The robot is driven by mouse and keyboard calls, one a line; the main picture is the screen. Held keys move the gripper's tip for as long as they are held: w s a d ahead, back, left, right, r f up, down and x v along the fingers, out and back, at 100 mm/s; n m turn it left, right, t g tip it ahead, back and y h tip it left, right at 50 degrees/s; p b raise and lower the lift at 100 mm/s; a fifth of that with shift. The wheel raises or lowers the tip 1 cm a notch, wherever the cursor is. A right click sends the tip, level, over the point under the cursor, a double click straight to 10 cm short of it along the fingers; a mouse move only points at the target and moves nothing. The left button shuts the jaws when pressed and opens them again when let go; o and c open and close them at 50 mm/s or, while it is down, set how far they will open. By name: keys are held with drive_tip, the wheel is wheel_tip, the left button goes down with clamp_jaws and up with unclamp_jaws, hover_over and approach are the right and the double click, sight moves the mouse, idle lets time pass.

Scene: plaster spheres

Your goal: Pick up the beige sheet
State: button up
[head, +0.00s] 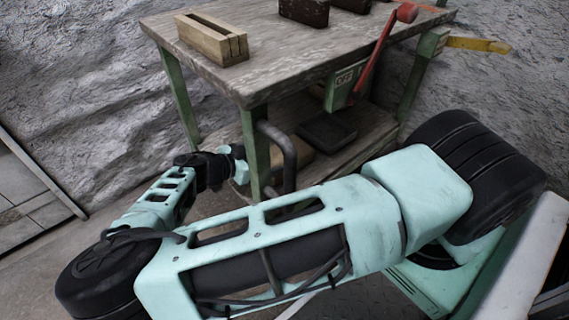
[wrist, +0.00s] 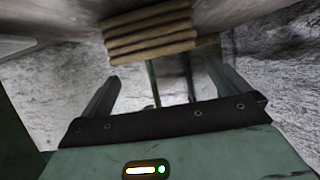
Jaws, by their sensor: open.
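A beige-brown layered stack (wrist: 152,32), which looks like a folded sheet, shows at the top of the wrist view. It lies just beyond my gripper (wrist: 163,72), whose two dark fingers stand wide apart with nothing between them. The stack is apart from the fingers in the picture, above the gap. In the head view my gripper (head: 238,165) is small and partly hidden, beside the near green leg of the workbench. I cannot clearly make out the sheet in the head view.
The workbench (head: 225,78) has green legs and a lower shelf (head: 350,150) with a dark tray (head: 326,132). A wooden box (head: 211,42) and dark blocks (head: 304,11) are on top. A grey curved pipe (head: 287,150) is near my gripper.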

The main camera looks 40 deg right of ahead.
sight(280, 155)
drive_tip(key=shift+b+x, duration=0.35)
drive_tip(key=shift+x, duration=0.8)
drive_tip(key=b+x, duration=0.3)
drive_tip(key=x, duration=0.1)
drive_tip(key=shift+s, duration=0.15)
drive_tip(key=shift+d+f, duration=0.1)
drive_tip(key=shift+d, duration=0.4)
drive_tip(key=c, duration=0.9)
